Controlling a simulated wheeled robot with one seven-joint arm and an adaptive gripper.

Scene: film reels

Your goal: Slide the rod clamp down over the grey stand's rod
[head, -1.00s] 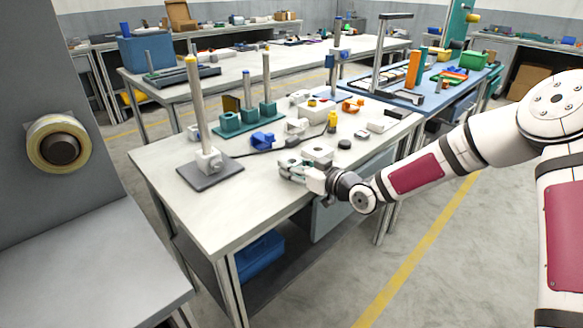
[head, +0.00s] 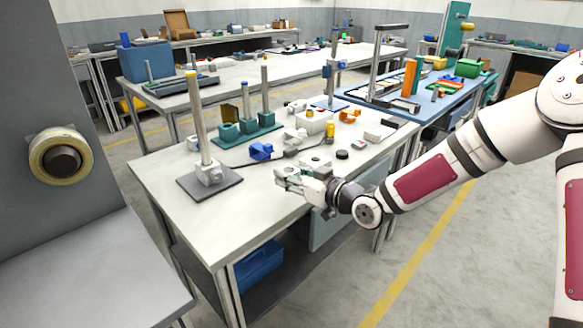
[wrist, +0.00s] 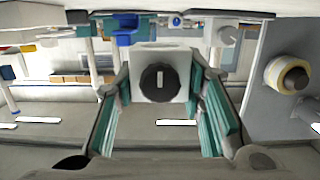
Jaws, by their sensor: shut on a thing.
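The rod clamp, a pale block with a black knob (wrist: 159,83), sits between the teal-padded fingers of my gripper (wrist: 160,97) in the wrist view. In the head view my gripper (head: 287,177) is low, near the table's front edge, to the right of the grey stand. The clamp is small and hard to make out there. The grey stand's dark base plate (head: 190,186) lies on the table. Its upright rod (head: 197,110) has a yellow tip, and a pale knobbed block (head: 209,173) sits at its foot. The clamp is well apart from the rod.
A teal stand (head: 246,137) with several rods is behind, and a blue block (head: 261,151) lies in front of it. A pale block (head: 314,162) and a black disc (head: 342,155) are beside my gripper. The wrist view looks upside down.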

